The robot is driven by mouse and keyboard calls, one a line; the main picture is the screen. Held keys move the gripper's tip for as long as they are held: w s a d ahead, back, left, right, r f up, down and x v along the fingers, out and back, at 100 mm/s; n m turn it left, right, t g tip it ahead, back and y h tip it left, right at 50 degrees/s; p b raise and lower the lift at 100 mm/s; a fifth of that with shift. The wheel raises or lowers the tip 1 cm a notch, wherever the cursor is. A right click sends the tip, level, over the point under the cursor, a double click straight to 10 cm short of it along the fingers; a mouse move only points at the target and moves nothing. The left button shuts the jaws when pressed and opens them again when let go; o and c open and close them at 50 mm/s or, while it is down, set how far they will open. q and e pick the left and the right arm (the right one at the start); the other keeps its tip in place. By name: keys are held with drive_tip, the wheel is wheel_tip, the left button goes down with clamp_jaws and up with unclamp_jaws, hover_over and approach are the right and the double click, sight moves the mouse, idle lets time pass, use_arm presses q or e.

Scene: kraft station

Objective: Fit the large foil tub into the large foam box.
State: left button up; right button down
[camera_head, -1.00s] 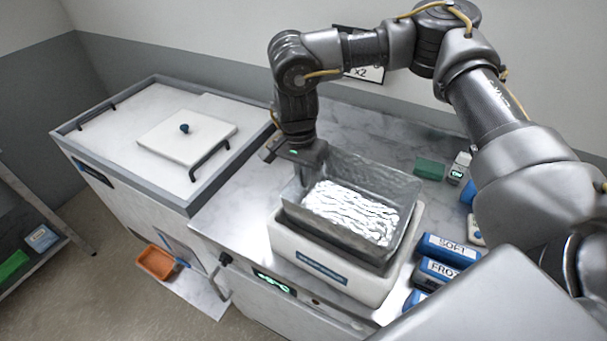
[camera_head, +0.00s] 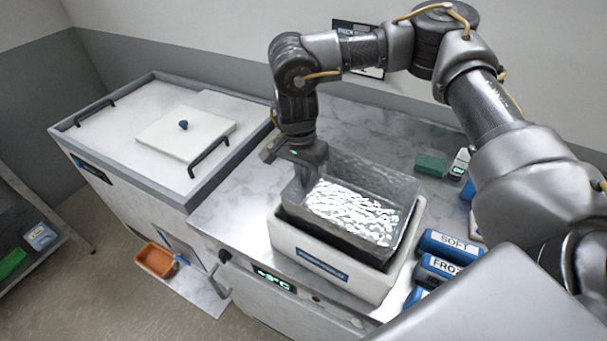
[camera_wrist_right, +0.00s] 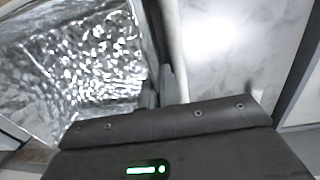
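The large foil tub (camera_head: 352,208) is shiny silver and sits over the opening of the white large foam box (camera_head: 325,266). It looks partly inside, with its walls standing above the box rim and a dark gap showing along the front. My right gripper (camera_head: 306,178) is at the tub's left wall. In the right wrist view the fingers (camera_wrist_right: 158,95) close on the wall beside the shiny tub interior (camera_wrist_right: 85,75). The fingertips are partly hidden by the wall. My left gripper is not in view.
Blue packs labelled SOFT (camera_head: 450,246) and FROZ (camera_head: 437,268) lie right of the box. A green block (camera_head: 430,167) is at the back. A chest with a white lid (camera_head: 187,133) stands left. An orange bin (camera_head: 156,260) is below. The counter (camera_head: 236,215) left of the box is clear.

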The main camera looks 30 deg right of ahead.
drive_tip(key=shift+f+b, duration=0.45)
drive_tip(key=shift+f, duration=0.3)
drive_tip(key=shift+r+p, duration=0.35)
drive_tip(key=shift+r, duration=0.1)
drive_tip(key=c, duration=1.2)
unclamp_jaws()
drive_tip(key=shift+o, duration=0.2)
drive_tip(key=shift+r+p, duration=4.1)
drive_tip(key=shift+r, duration=0.4)
